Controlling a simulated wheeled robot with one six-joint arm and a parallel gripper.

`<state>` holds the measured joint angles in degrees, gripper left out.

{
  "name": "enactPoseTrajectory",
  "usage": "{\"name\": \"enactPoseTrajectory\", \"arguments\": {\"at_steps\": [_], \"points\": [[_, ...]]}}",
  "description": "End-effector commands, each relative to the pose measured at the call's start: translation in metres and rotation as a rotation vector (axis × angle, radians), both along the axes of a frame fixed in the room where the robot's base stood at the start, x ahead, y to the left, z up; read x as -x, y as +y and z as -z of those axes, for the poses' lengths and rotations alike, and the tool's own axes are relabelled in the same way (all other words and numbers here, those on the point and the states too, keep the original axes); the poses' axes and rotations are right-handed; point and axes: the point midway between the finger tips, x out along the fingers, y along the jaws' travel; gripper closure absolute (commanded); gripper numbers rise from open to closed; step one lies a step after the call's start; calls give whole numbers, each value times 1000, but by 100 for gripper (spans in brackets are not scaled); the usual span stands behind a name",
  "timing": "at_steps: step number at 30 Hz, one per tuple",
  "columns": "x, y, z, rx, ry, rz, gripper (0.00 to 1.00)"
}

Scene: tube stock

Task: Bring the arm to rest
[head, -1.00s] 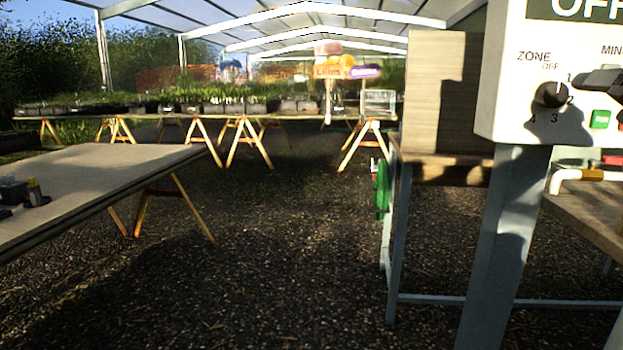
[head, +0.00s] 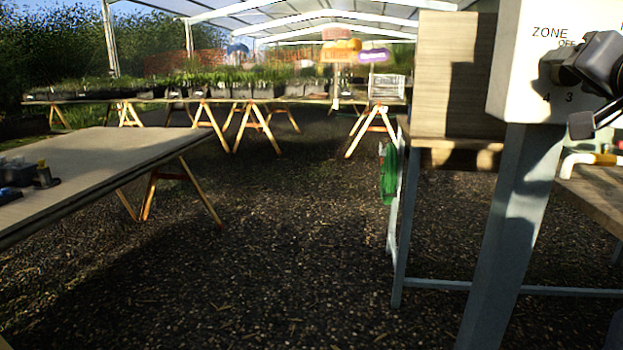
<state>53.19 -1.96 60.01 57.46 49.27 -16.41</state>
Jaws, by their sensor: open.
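My gripper (head: 572,97) is at the upper right, in front of the white control box (head: 516,70). Its two dark fingers are apart, with nothing seen between them. I cannot tell whether the fingers touch the box.
The box stands on a grey post (head: 510,230). Right of it is a bench (head: 597,200) with a white pipe. A table (head: 100,165) is at left. The gravel between is clear.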

Motion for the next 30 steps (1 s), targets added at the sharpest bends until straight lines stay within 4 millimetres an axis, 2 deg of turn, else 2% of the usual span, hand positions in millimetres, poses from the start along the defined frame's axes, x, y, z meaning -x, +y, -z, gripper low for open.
{"name": "enactPoseTrajectory", "arguments": {"at_steps": [10,14,30], "points": [[0,0,0,-1,-1,0,41],[8,1,-1,0,-2,3,41],[78,17,-1,0,0,6,41]]}}
